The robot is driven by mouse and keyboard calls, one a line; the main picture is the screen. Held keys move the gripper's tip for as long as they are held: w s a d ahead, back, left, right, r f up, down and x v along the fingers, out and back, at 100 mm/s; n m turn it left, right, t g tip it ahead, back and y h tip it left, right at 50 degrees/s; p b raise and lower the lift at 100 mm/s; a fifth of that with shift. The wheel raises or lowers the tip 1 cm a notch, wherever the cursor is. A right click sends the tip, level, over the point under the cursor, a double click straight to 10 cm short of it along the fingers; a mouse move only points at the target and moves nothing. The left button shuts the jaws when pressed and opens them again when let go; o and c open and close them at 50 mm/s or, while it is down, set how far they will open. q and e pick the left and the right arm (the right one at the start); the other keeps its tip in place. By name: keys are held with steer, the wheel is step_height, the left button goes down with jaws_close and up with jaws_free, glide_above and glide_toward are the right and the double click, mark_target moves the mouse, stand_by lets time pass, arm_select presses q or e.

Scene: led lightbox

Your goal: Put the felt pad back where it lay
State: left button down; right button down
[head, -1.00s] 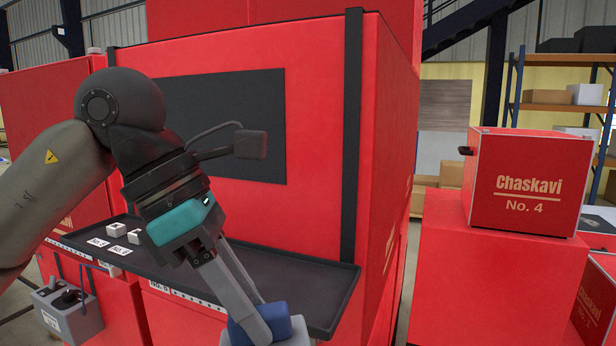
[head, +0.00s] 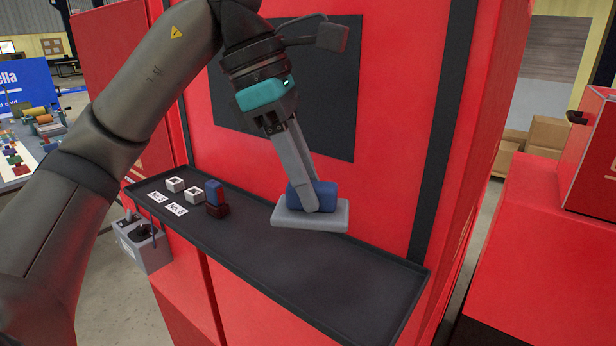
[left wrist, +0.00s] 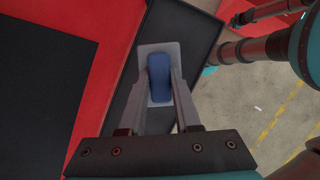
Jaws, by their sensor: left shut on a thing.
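My left gripper (head: 313,205) is shut on the blue block-shaped grip (head: 325,194) of the felt pad, a light grey slab (head: 290,216). The pad is held roughly level over the back part of the black shelf (head: 345,285); whether it touches the shelf I cannot tell. In the left wrist view the blue grip (left wrist: 159,85) sits between my fingers, with the grey pad (left wrist: 155,48) beneath it and the shelf (left wrist: 190,40) around it. My right gripper is not in view.
White socketed blocks (head: 193,194), "No." labels (head: 176,209) and a blue and dark red piece (head: 216,202) occupy the shelf's left part. Its right part is bare. A low rim edges the shelf. Behind stands a red wall with a black panel (head: 330,125). A grey control box (head: 143,246) hangs below.

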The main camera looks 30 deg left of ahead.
mark_target(306, 215)
arm_select(q)
steer(key=shift+r, duration=0.1)
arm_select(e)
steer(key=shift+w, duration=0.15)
